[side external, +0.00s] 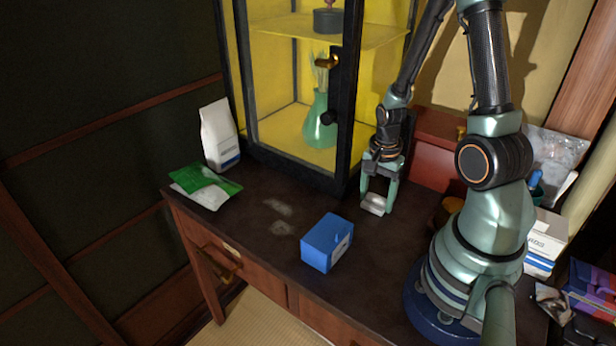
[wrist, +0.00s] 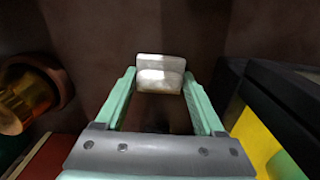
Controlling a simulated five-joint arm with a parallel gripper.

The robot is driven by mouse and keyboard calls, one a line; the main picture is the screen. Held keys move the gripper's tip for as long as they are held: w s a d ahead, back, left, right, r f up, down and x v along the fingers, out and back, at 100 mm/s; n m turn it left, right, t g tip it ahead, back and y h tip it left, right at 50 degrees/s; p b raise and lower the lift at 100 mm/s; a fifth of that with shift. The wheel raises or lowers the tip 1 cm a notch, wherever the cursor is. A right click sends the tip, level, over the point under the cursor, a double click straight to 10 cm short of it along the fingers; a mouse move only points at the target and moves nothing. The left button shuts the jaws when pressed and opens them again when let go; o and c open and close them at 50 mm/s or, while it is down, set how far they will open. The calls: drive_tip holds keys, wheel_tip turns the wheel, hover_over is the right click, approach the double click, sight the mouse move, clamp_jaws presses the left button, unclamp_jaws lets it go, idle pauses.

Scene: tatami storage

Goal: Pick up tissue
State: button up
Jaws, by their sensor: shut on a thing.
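A small pale white block (side external: 373,204), which looks like the tissue, is between my gripper's fingertips near the front right corner of the glass cabinet. It also shows in the wrist view (wrist: 160,65), held across between the two green fingers. My gripper (side external: 377,201) points down and is shut on it; the wrist view shows the fingers (wrist: 160,80) on either side of it. The block is at or just above the dark desk top; I cannot tell if it touches.
A blue box (side external: 327,242) stands at the desk's front edge. The glass cabinet (side external: 352,100) is close beside my gripper. A white bag (side external: 219,135) and a green packet (side external: 205,179) are at the left. A brass-coloured round object (wrist: 28,95) is near the gripper.

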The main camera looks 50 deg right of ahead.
sight(377, 196)
wheel_tip(377, 196, up, 20)
idle(0.6)
